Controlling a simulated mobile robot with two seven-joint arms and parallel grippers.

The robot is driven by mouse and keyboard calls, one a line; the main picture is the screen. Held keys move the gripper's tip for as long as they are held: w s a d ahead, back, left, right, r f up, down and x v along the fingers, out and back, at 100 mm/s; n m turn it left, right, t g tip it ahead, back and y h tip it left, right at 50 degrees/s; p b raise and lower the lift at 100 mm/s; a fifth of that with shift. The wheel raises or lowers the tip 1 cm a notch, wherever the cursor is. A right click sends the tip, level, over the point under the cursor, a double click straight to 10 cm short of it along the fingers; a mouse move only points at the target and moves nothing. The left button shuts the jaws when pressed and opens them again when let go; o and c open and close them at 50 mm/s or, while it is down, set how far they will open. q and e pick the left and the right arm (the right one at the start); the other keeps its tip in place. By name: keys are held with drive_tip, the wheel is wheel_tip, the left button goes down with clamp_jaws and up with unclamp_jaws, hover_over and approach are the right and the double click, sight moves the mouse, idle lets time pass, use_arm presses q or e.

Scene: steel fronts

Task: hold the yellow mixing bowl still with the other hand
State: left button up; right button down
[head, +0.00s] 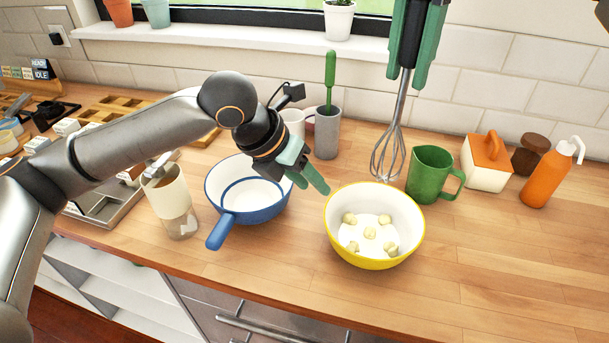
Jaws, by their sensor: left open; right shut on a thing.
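The yellow mixing bowl (375,263) stands upright on the wooden counter, yellow outside and white inside. Several small pale lumps (370,233) lie in it. My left gripper (313,184) has green fingers, is open and empty, and is up and to the left of the bowl's rim, apart from it. My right gripper (408,62) comes down from the top and is shut on a whisk (388,150). The whisk hangs with its wire end above the back of the bowl. Its handle is partly hidden between the fingers.
A blue pan (214,231) stands left of the bowl, partly under my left gripper. A green mug (430,172) is close at the bowl's back right, with a butter dish (486,165) and orange bottle (548,176) beyond. The counter right of the bowl is clear.

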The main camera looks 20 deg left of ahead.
sight(331, 209)
use_arm(q)
drive_tip(key=x, duration=1)
drive_tip(key=shift+c, duration=0.3)
clamp_jaws()
drive_tip(key=shift+s, duration=0.1)
idle(1.2)
drive_tip(key=c, duration=0.5)
unclamp_jaws()
drive_tip(key=shift+c, duration=0.2)
clamp_jaws()
drive_tip(key=shift+f, duration=0.2)
idle(1.1)
